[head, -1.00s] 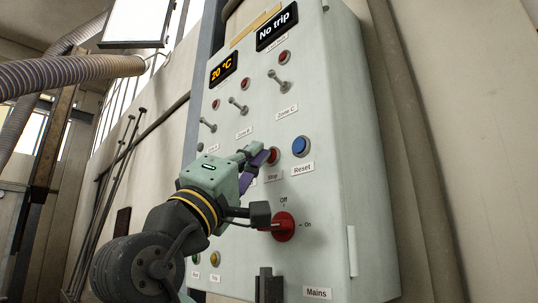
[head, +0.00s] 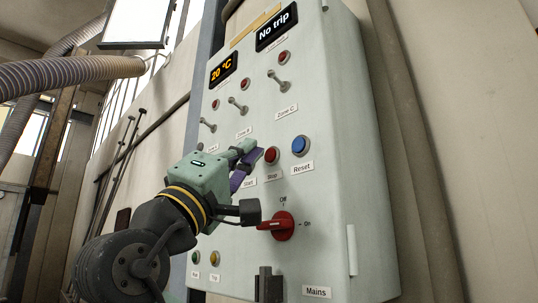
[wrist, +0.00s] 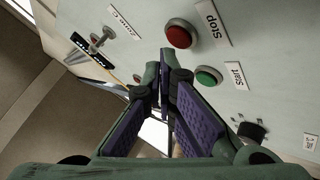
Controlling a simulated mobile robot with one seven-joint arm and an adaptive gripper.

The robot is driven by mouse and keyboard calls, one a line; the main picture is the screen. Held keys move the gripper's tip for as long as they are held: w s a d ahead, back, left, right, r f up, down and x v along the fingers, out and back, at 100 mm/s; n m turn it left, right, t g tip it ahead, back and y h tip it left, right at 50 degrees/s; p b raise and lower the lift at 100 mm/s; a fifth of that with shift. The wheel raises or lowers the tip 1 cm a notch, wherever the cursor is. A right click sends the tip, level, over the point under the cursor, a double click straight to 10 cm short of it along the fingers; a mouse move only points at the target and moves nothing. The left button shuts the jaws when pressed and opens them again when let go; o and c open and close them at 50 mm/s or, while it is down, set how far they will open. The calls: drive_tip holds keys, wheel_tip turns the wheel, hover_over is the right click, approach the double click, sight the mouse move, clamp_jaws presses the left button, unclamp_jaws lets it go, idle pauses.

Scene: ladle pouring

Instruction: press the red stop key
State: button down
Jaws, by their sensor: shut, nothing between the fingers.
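The red stop key (head: 271,155) is a round button in a metal ring on the pale green panel, above a "Stop" label. In the wrist view the red stop key (wrist: 179,35) is in plain sight, just beyond and right of the fingertips. My gripper (head: 256,153) is shut and empty, its tips just left of the key in the head view. My gripper's closed fingertips (wrist: 165,54) also show in the wrist view. They appear apart from the key, though the exact gap is hard to judge.
The green start key (wrist: 207,76) is close to the fingers. The blue reset key (head: 300,146) is right of stop. The red mains switch (head: 277,226) sits below, near my wrist. Toggle switches (head: 278,81) are above. A display (head: 277,26) reads "No trip".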

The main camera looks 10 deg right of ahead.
drive_tip(key=shift+a, duration=0.1)
drive_tip(key=s+a, duration=0.1)
drive_tip(key=a, duration=0.1)
drive_tip(key=s+a, duration=0.2)
drive_tip(key=shift+b, duration=0.3)
drive_tip(key=shift+d, duration=0.1)
idle(0.6)
